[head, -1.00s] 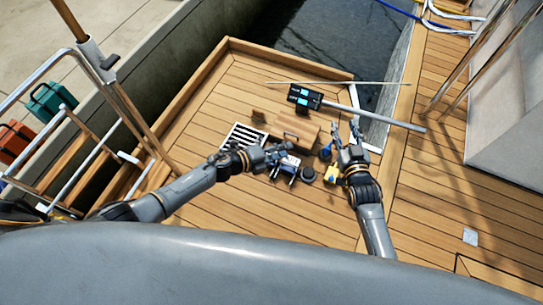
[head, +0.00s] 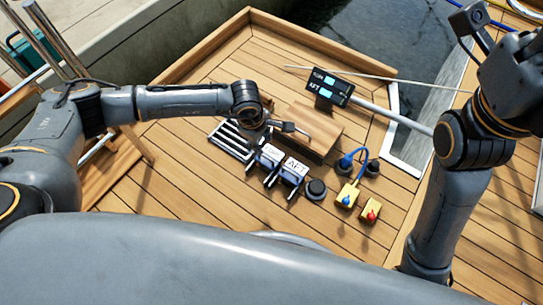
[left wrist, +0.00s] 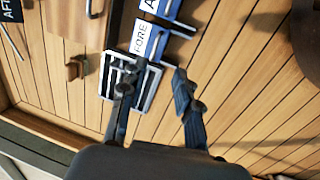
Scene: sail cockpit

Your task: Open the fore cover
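The fore cover (head: 268,157) is a small flap with a white and blue FORE label, on the wooden deck between a slatted grate and the AFT cover (head: 294,169). Both labels also show in the left wrist view, FORE (left wrist: 147,38) beyond my fingertips and AFT at the top edge. My left gripper (head: 290,127) is near the fore cover, on its far side in the head view. In the left wrist view its two fingers (left wrist: 152,80) are spread with nothing between them. My right arm is raised at the right; its gripper is only partly visible at the top right (head: 468,20).
A wooden box (head: 310,130) stands just behind the covers. The grate (head: 234,139) lies to their left. A black knob (head: 316,189) and yellow blocks with a blue switch (head: 347,194) and red switch (head: 370,212) lie right. A FORE/AFT display (head: 328,87) stands behind.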

